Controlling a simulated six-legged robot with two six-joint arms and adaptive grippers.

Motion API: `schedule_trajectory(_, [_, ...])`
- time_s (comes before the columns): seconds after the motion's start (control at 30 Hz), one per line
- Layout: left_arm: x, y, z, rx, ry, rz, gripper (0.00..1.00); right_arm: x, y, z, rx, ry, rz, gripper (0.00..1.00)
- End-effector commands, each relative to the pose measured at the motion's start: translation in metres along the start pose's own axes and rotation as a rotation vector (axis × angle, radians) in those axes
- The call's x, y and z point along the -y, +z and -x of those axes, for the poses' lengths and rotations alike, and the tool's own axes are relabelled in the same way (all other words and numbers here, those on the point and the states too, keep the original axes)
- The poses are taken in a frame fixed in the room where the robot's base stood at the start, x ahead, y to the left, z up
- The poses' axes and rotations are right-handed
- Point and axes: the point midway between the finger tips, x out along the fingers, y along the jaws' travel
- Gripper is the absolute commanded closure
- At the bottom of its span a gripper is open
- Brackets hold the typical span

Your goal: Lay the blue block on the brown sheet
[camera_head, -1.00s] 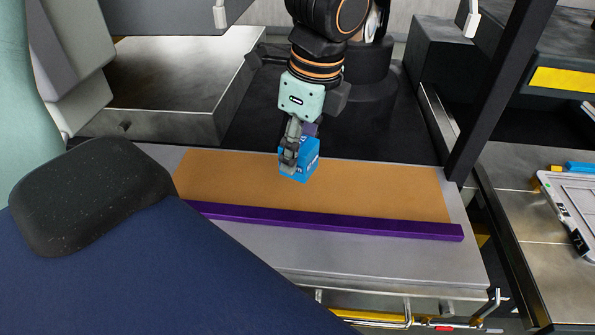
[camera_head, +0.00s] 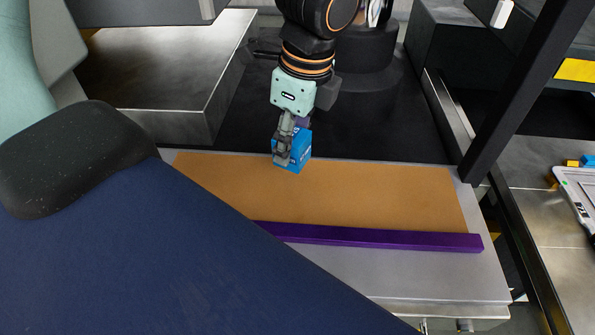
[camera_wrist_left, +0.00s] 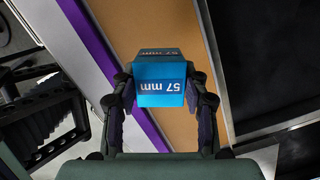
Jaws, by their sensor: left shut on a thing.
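My left gripper (camera_head: 284,150) is shut on the blue block (camera_head: 298,154) and points down with it over the back part of the brown sheet (camera_head: 370,195). In the left wrist view the block (camera_wrist_left: 160,85) sits between the two fingers, with "57 mm" printed on its face. The brown sheet (camera_wrist_left: 150,25) shows behind it. I cannot tell for sure whether the block touches the sheet or is a little above it. The sheet lies flat on a grey bench top and is bare apart from the block's area. My right gripper is not in view.
A purple bar (camera_head: 400,239) runs along the sheet's front edge. A dark upright post (camera_head: 525,95) stands at the bench's back right corner. A metal box-like table (camera_head: 150,75) is behind left. The sheet's right half is clear; its front left is hidden.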

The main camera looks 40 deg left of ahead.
Motion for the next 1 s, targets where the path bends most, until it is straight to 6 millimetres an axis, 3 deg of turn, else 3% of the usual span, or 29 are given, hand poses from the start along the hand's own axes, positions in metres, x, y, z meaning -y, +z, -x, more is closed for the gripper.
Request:
schedule_trajectory(0.1, [-0.001, -0.004, -0.022, 0.001, 0.003, -0.001, 1.00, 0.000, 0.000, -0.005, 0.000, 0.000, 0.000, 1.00])
schedule_trajectory(0.37, [-0.001, -0.006, -0.042, 0.000, 0.000, -0.001, 1.00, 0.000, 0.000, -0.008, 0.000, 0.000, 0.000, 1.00])
schedule_trajectory(0.6, [0.000, -0.009, -0.072, -0.001, 0.001, -0.001, 1.00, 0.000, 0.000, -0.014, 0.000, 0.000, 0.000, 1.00])
schedule_trajectory(0.93, [0.002, -0.009, -0.074, -0.001, -0.001, -0.001, 1.00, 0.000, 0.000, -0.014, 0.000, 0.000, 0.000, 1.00])
schedule_trajectory(0.97, [0.002, -0.009, -0.073, -0.001, -0.001, -0.001, 0.53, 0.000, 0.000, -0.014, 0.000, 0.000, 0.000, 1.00])
schedule_trajectory(1.0, [0.002, -0.009, -0.073, -0.001, -0.001, 0.000, 0.49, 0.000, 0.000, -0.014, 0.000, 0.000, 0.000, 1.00])
